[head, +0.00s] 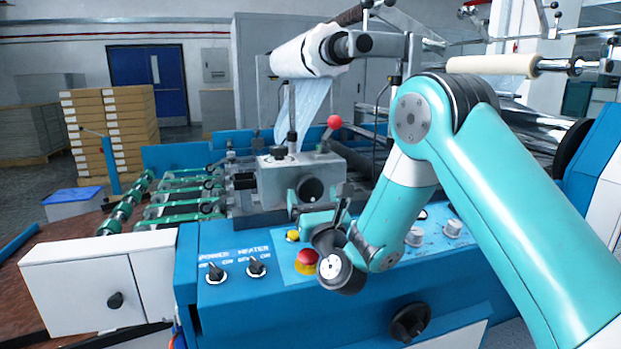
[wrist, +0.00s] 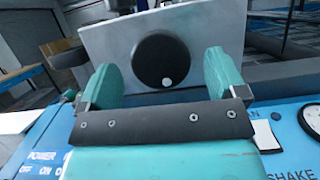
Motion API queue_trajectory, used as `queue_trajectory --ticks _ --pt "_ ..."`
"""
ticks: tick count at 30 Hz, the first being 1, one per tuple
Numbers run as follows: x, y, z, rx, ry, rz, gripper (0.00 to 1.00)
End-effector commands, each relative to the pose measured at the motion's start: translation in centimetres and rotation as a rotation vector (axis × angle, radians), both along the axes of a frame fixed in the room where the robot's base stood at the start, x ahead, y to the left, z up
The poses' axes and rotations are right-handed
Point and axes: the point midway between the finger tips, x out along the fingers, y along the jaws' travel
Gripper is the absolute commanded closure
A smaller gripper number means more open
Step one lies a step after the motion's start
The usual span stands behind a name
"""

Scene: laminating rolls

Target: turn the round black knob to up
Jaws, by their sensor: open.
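The round black knob (wrist: 161,57) faces me on a light grey plate in the wrist view. A white dot sits on its face near the lower edge, slightly right of centre. In the head view the knob (head: 311,189) is on the front of a grey metal box (head: 283,181). My gripper (wrist: 161,66) is open, with one teal finger to the left of the knob and one to the right in the wrist view. A gap shows between each finger and the knob, and I see no contact. In the head view my gripper (head: 322,205) is just in front of the box, partly hidden by my wrist.
A red emergency button (head: 306,258), a yellow button (head: 292,235) and two switches (head: 216,270) (head: 257,266) are on the blue panel below. A red-tipped lever (head: 334,122) rises above the box. Green rollers (head: 180,197) lie to the left.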

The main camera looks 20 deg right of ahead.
Motion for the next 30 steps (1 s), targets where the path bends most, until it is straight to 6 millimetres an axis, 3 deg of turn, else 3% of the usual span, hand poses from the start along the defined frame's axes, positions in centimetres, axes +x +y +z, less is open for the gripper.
queue_trajectory --ticks 1,6,17,24,30 --pt "0.7 0.0 0.9 0.003 0.001 -0.001 0.10" --pt "2.0 0.0 1.2 0.000 0.000 -0.001 0.10" --pt "2.4 0.0 1.1 0.000 0.001 0.000 0.10" --pt "2.4 0.0 1.1 0.000 0.000 0.000 0.58" --pt "2.4 0.0 1.0 -0.010 0.000 0.000 0.58"
